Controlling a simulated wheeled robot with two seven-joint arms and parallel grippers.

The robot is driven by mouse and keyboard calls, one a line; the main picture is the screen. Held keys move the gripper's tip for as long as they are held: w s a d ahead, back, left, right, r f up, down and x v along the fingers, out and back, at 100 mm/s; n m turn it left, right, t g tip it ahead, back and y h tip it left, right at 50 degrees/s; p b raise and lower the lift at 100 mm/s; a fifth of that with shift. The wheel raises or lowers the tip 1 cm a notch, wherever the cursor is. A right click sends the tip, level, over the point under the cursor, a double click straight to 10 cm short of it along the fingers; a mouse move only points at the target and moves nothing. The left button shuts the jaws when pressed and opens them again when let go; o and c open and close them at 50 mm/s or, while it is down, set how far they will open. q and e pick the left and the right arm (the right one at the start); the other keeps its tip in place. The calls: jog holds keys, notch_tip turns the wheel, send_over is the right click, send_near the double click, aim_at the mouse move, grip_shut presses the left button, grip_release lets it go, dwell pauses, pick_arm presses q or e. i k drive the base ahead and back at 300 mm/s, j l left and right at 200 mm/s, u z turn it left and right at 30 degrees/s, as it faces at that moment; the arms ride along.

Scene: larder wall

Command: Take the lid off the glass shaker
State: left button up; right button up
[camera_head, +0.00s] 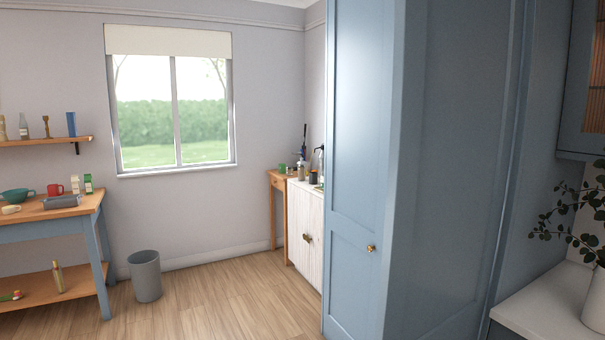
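I cannot pick out the glass shaker or its lid for certain. Several small items stand on the white cabinet (306,222) by the far corner, including a dark-topped bottle-like thing (321,163), too small to make out. A pale grey, narrow-topped item (23,127) stands on the wall shelf at the left; I cannot tell what it is. Neither of my grippers shows in the head view.
A blue-legged wooden table (90,207) at left holds a teal bowl (17,196), a red mug (55,190) and cartons. A grey bin (145,276) stands on the floor. A tall blue cupboard (355,180) blocks the right. Mid-floor is clear.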

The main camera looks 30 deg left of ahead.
aim_at(301, 169)
jog(key=i+j+u, duration=1.3)
jog(key=i+u, duration=0.4)
jog(key=i, duration=1.45)
jog(key=i+z, duration=0.15)
jog(key=i, duration=0.45)
jog(key=i+j+z, duration=0.1)
jog(key=i, duration=0.5)
jog(key=i+j+z, duration=0.15)
jog(key=i+j, duration=0.15)
jog(key=i, duration=0.3)
